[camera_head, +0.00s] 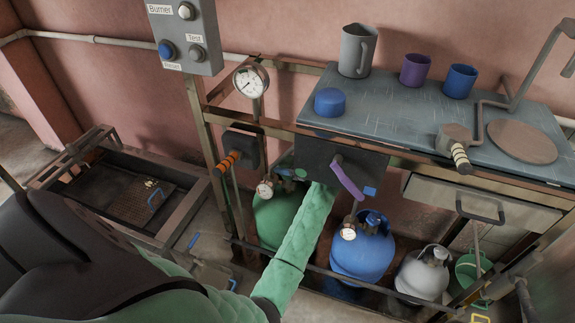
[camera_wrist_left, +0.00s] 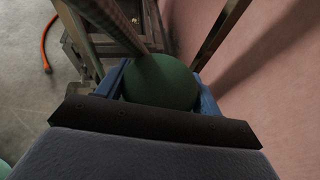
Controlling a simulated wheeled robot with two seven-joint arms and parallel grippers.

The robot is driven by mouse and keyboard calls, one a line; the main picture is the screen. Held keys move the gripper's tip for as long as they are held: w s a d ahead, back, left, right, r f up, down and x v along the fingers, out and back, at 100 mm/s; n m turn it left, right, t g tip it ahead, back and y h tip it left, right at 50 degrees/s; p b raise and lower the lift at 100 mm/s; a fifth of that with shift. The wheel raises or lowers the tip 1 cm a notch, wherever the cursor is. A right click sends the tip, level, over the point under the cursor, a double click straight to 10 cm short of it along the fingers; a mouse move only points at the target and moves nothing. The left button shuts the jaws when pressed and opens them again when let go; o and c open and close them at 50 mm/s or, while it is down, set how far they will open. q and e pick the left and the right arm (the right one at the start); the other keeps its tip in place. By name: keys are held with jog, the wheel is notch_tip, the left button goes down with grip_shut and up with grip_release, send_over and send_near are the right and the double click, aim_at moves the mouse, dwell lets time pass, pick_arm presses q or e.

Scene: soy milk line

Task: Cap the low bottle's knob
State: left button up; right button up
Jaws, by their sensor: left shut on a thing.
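Below the counter stand a green bottle (camera_head: 273,220), a blue bottle (camera_head: 362,255) and a shorter grey bottle (camera_head: 420,277), upright and side by side. The grey bottle has a pale top fitting (camera_head: 440,254). My right gripper is out of view.
The counter (camera_head: 400,115) carries a blue round lid-like piece (camera_head: 330,102), a grey jug (camera_head: 356,50), a purple mug (camera_head: 415,70) and a blue mug (camera_head: 460,81). A gauge (camera_head: 250,82) and metal frame posts stand left of the hand. A green bucket (camera_head: 470,270) is at right.

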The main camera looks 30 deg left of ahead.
pick_arm(q)
jog(key=shift+f, duration=1.25)
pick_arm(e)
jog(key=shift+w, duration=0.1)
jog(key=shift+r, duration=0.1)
pick_arm(q)
jog(key=shift+p, duration=0.9)
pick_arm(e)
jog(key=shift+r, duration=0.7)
pick_arm(q)
jog(key=shift+f, duration=1.4)
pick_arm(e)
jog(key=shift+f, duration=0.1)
